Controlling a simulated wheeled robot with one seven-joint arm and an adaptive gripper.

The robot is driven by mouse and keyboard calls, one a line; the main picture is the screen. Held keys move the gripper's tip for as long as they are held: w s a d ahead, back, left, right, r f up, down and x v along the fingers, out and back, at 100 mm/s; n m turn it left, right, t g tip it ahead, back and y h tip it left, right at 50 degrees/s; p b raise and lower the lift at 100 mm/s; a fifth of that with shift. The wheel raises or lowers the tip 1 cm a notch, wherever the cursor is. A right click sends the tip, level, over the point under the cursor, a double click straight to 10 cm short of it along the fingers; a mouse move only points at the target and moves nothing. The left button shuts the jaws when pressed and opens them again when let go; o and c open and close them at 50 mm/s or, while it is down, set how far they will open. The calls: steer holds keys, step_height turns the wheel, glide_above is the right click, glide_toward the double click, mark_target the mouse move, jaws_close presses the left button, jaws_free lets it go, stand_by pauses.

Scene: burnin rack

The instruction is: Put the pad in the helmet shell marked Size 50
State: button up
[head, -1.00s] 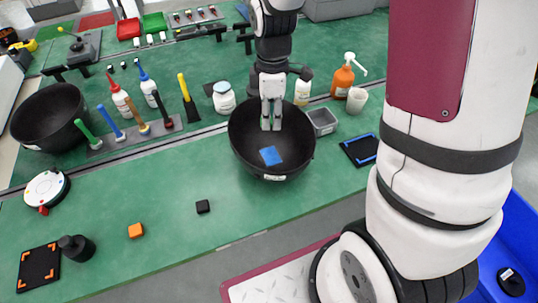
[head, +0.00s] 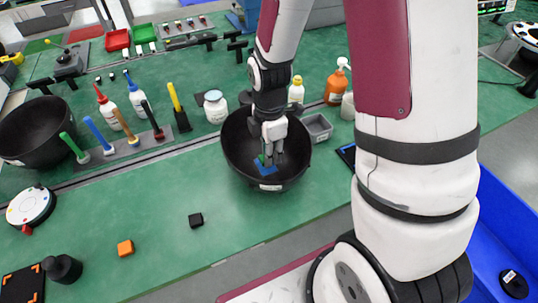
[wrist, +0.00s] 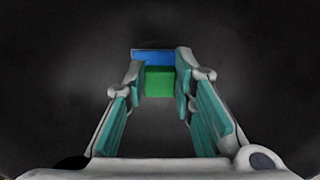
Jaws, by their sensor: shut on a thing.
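A black bowl-like helmet shell (head: 236,160) stands mid-table, with a small white label on its front whose text is too small to read. A second black shell (head: 30,125) stands at the far left. A flat blue pad (head: 268,170) lies inside the middle shell. My gripper (head: 264,158) reaches down into that shell, shut on a green piece (wrist: 159,80). In the wrist view the blue pad (wrist: 152,56) shows just beyond the green piece; I cannot tell whether they touch.
Several colour-handled tools (head: 112,140) stand in a row left of the middle shell. A white jar (head: 215,106) stands behind it and a grey tray (head: 317,127) to its right. An orange block (head: 125,248) and a black block (head: 195,220) lie on clear green table in front.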

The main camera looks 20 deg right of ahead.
steer(key=shift+f, duration=0.75)
steer(key=shift+f, duration=0.15)
steer(key=o, duration=0.7)
